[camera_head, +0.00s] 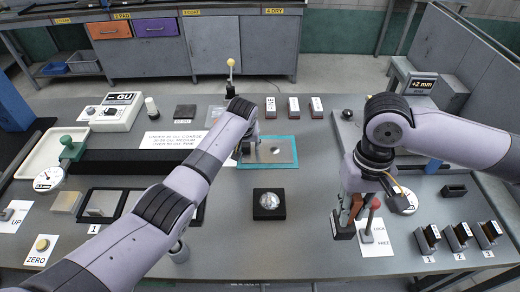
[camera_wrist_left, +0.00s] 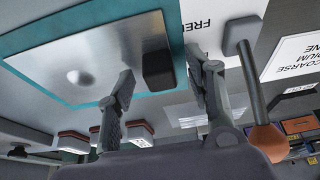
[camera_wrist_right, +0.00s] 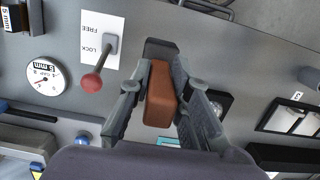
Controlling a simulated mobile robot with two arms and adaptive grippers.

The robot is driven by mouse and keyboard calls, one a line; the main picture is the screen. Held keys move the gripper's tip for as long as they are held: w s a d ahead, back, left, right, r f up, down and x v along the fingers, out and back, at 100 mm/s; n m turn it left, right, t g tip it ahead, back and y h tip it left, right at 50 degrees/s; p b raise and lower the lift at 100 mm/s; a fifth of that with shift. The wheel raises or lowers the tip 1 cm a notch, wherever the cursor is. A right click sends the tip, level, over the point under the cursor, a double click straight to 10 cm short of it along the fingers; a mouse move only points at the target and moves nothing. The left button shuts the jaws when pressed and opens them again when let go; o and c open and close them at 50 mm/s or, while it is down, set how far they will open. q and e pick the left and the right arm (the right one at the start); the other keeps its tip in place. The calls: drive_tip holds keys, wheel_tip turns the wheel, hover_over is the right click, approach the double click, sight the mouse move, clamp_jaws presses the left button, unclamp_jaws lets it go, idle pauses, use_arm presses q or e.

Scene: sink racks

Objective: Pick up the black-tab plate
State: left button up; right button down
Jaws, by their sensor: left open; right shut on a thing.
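A thin grey metal plate (camera_head: 270,150) with a small round bump lies flat on a teal mat (camera_head: 285,165) at mid-table. In the left wrist view the plate (camera_wrist_left: 85,60) has a black tab (camera_wrist_left: 157,68) at its edge. My left gripper (camera_wrist_left: 165,88) is open, its two fingers on either side of the tab with gaps visible; in the head view my arm partly hides this end. My right gripper (camera_head: 350,212) is shut on a red-brown block (camera_wrist_right: 160,95) with a dark end, near the front right of the table.
A red-knobbed lever (camera_head: 372,205) on a LOCK/FREE card stands beside my right gripper. An orange-knobbed lever (camera_wrist_left: 262,135) stands near my left gripper. A black block with a round disc (camera_head: 268,203) sits front centre. Several numbered black holders (camera_head: 460,237) stand at the right.

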use_arm(q)
drive_tip(key=shift+c, duration=0.4)
clamp_jaws()
